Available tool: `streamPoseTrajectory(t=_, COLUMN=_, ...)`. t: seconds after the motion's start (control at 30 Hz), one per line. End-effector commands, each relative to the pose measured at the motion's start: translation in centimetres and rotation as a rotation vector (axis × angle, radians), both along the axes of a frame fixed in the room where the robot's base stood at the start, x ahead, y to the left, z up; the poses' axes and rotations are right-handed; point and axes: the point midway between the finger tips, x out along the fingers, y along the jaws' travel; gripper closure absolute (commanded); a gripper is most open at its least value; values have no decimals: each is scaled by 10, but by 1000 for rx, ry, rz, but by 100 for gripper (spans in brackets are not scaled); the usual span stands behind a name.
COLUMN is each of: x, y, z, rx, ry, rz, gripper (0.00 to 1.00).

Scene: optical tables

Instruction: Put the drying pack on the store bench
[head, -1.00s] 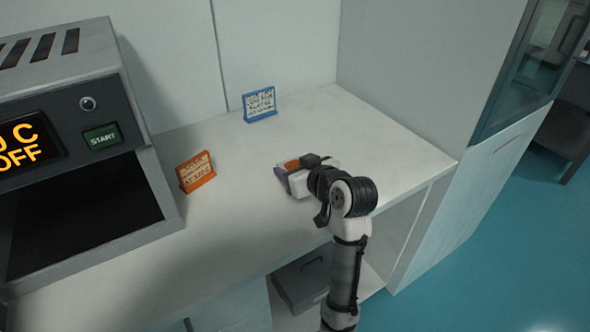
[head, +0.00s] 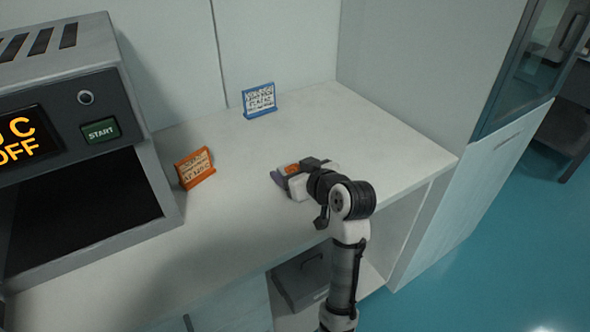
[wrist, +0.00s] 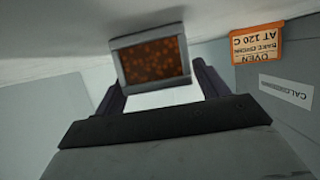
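The drying pack (wrist: 151,62) is a small grey-framed block with a window of orange-brown beads. It fills the space between my two finger tips in the wrist view. In the head view its orange face (head: 291,169) shows at the front of my gripper (head: 284,178), low over the white store bench (head: 355,128). My gripper (wrist: 158,78) appears shut on the pack, with a finger along each side. Whether the pack touches the bench top is not clear. The pack's underside is hidden.
An orange sign (head: 195,169) stands left of my gripper, and a blue sign (head: 259,101) stands behind. A grey oven (head: 118,218) with a dark opening is at the left. A tall cabinet wall bounds the right. Bench top around the gripper is clear. A dark box (head: 300,283) sits below.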

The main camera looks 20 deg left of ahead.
Motion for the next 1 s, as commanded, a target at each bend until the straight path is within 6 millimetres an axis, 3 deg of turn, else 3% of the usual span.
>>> streamPoseTrajectory(t=0.3, x=0, y=0, z=1, rx=0, ry=0, rz=0, gripper=22)
streamPoseTrajectory(t=0.47, x=0, y=0, z=19, rx=0, ry=-1, rz=0, gripper=22)
streamPoseTrajectory(t=0.57, x=-11, y=-16, z=19, rx=1, ry=-4, rz=-4, gripper=22)
streamPoseTrajectory(t=1.0, x=-61, y=-79, z=53, rx=1, ry=-2, rz=-3, gripper=22)
